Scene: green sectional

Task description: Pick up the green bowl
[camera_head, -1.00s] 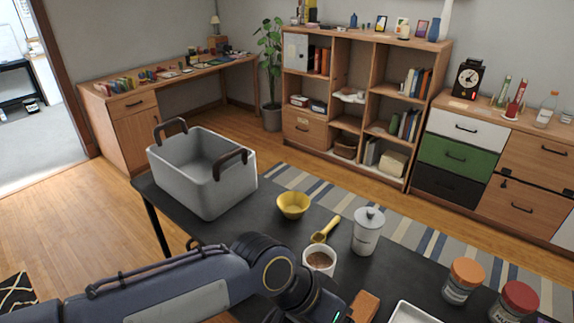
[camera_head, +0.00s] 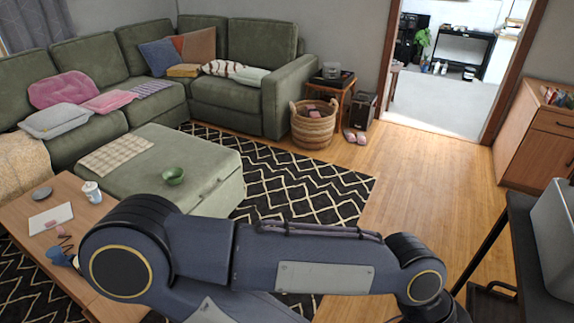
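The green bowl (camera_head: 173,176) sits upright on top of the green ottoman (camera_head: 213,163), near its front edge. It looks empty from here. My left arm stretches across the lower part of the head view, in front of and below the bowl, and runs off the bottom edge at the right. Neither gripper shows in this view, so their fingers cannot be seen. Nothing touches the bowl.
A wooden coffee table (camera_head: 98,208) with a white cup (camera_head: 92,192) stands at the lower left, partly behind my arm. A green sectional (camera_head: 92,85) lies behind the ottoman. A wicker basket (camera_head: 313,128) stands at its right end. The wooden floor (camera_head: 420,175) is clear towards the doorway.

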